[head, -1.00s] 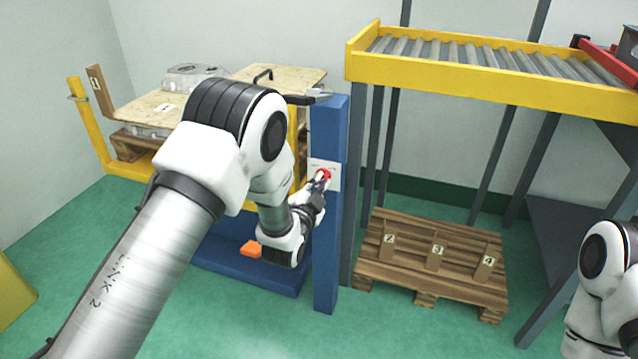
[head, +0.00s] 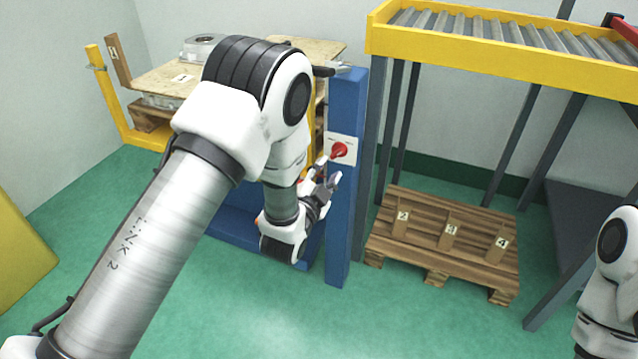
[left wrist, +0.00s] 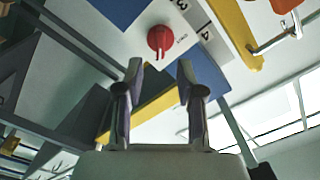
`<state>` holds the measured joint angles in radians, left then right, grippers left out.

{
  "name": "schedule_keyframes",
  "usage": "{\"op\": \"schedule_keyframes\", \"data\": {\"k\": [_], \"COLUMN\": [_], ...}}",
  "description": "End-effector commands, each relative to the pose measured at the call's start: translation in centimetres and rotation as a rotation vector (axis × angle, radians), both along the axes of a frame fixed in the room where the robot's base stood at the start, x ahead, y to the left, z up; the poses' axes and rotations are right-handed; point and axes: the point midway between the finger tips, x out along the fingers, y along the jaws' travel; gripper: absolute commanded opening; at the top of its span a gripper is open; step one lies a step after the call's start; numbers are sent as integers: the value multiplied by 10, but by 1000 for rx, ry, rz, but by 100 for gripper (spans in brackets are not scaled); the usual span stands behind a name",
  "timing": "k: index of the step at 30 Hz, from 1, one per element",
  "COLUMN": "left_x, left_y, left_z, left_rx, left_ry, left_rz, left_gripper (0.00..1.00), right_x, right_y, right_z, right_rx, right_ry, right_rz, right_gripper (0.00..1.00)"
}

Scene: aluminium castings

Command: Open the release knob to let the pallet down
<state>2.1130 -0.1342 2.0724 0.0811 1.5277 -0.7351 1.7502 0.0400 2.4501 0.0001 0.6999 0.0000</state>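The red release knob (head: 340,150) sits on a white plate on the blue post (head: 345,235); its grip looks tilted in the head view. My left gripper (head: 329,170) is open and empty, just below and in front of the knob, apart from it. In the left wrist view the knob (left wrist: 161,41) shows beyond and between the two spread fingertips (left wrist: 160,68). The raised pallet (head: 150,112) rests on the yellow lift at the left, bearing boards and metal castings, and my left arm hides part of it. My right gripper is out of view; only part of that arm shows.
A second wooden pallet (head: 445,262) with blocks marked 2, 3 and 4 stands on the floor. A yellow roller conveyor (head: 500,58) stands above it on grey legs. The green floor in front is clear.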

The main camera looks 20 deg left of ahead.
Motion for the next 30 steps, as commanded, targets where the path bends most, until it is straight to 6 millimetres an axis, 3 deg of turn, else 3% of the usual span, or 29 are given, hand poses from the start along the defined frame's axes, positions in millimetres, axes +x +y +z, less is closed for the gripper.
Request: {"op": "schedule_keyframes", "data": {"k": [3,9,23,26,29,30], "left_x": [-31,-60,-62,-67,-88,-102], "left_y": [1,2,2,5,21,27], "left_z": [-1,0,-1,-20,-68,-94], "left_rx": [1,1,0,-4,-22,-32], "left_ry": [4,1,1,38,147,227], "left_rz": [-1,-1,-1,7,41,57], "left_gripper": [38,38,38,38,38,38], "right_x": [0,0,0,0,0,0], "right_y": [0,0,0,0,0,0], "right_z": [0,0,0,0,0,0], "right_rx": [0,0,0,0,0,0], "right_ry": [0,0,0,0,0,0], "right_rz": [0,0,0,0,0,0], "right_gripper": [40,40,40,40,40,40]}}
